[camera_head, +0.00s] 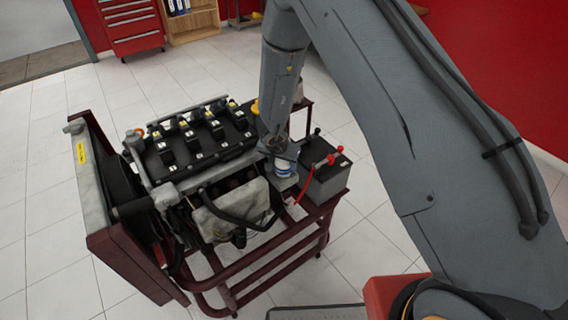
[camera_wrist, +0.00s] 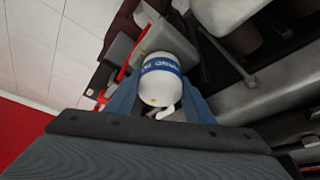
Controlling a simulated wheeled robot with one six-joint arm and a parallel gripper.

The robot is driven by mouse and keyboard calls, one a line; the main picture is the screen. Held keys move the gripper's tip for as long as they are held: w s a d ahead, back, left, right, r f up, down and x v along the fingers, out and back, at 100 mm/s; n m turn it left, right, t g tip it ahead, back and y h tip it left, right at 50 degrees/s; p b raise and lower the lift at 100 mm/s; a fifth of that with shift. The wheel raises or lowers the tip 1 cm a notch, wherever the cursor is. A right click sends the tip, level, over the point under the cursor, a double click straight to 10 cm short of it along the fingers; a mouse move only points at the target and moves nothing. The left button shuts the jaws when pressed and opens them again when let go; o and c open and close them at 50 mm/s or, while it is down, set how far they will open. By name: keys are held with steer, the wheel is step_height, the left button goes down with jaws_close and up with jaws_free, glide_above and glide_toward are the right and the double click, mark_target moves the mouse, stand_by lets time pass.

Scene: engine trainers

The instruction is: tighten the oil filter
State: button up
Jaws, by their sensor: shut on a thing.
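The oil filter (camera_wrist: 161,82) is a white rounded canister with a blue lettered band, seen in the middle of the wrist view. My gripper (camera_wrist: 160,105) is shut on it, with a blue-grey finger on each side. In the head view the filter (camera_head: 286,166) shows small and white at the right side of the engine (camera_head: 205,140), just below the end of my arm. The engine has a black top with several coils. The filter's seat is hidden, so I cannot tell how tightly it sits.
A grey battery (camera_head: 326,180) with red terminals and a red cable stands on the trolley right of the filter. The dark red trolley frame (camera_head: 285,245) carries the engine, and a radiator (camera_head: 105,190) stands at its left. A red tool cabinet (camera_head: 132,25) is at the back. Tiled floor surrounds the trolley.

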steer(key=shift+w+r, duration=0.1)
steer(key=o, duration=1)
steer(key=shift+o, duration=0.2)
steer(key=shift+a, duration=0.1)
steer(key=shift+a, duration=0.1)
steer(key=shift+w+n, duration=0.1)
steer(key=shift+n, duration=0.3)
steer(key=shift+n+y, duration=0.5)
steer(key=shift+n, duration=0.3)
steer(key=shift+n+y+b, duration=0.3)
steer(key=shift+n+b, duration=0.3)
steer(key=shift+n, duration=0.1)
steer(key=n+b, duration=0.1)
steer(key=b, duration=0.2)
steer(key=shift+f, duration=0.2)
steer(key=n+y+b, duration=0.1)
steer(key=n+b, duration=0.1)
steer(key=b, duration=0.4)
steer(key=shift+d, duration=0.2)
